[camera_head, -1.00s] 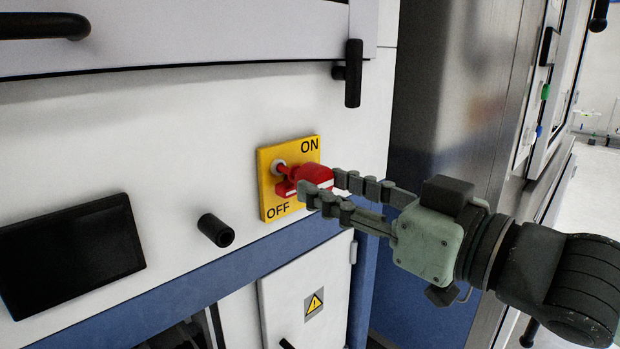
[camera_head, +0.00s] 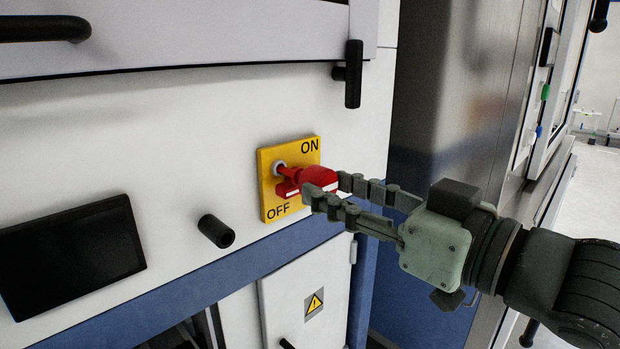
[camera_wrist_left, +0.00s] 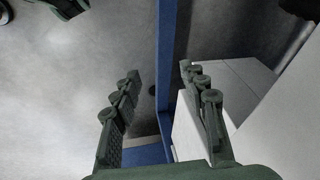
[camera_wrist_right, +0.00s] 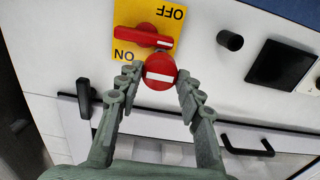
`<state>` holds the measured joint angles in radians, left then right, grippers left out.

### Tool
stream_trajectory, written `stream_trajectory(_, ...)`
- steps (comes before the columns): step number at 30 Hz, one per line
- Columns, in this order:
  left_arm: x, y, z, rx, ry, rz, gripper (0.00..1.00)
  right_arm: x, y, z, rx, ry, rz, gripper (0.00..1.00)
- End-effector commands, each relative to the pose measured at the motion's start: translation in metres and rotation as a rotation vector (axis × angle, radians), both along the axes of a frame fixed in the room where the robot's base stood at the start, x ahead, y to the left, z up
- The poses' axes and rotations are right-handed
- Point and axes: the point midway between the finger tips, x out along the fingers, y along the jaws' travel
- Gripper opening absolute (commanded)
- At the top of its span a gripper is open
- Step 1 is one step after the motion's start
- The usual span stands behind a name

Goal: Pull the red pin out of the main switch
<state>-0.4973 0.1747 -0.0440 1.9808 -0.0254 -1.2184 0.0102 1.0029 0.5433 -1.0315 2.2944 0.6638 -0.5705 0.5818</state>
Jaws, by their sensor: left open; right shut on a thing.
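The main switch has a yellow plate (camera_head: 268,157) marked ON and OFF on the white machine front. Its red handle (camera_head: 287,188) points right from the plate; it also shows in the right wrist view (camera_wrist_right: 140,38). The red pin (camera_head: 320,176) has a round head with a white bar, clear in the right wrist view (camera_wrist_right: 159,66). My right gripper (camera_head: 327,190) is shut on the pin's head, in front of the handle. I cannot tell whether the pin's shaft is still inside the switch. My left gripper (camera_wrist_left: 160,76) is open and empty, seen only in its wrist view.
A black knob (camera_head: 216,231) and a dark screen (camera_head: 70,255) are left of the switch. A black handle (camera_head: 353,74) juts out above. A cabinet door with a warning sign (camera_head: 314,302) is below. A metal cabinet (camera_head: 450,100) stands to the right.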

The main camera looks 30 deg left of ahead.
Motion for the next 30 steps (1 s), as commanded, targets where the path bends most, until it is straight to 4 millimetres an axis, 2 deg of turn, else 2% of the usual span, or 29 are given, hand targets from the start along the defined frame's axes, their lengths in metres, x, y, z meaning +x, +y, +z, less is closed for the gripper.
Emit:
stream_trajectory(17, -0.001, 0.001, 0.004, 0.001, 0.002, 0.000, 0.43, -0.004, -0.010, 0.001, 0.002, -0.001, 0.001, 0.02)
stream_trajectory(30, 0.000, 0.000, 0.008, 0.000, 0.000, 0.000, 0.43, -0.010, -0.029, 0.001, 0.001, -0.001, 0.000, 0.02)
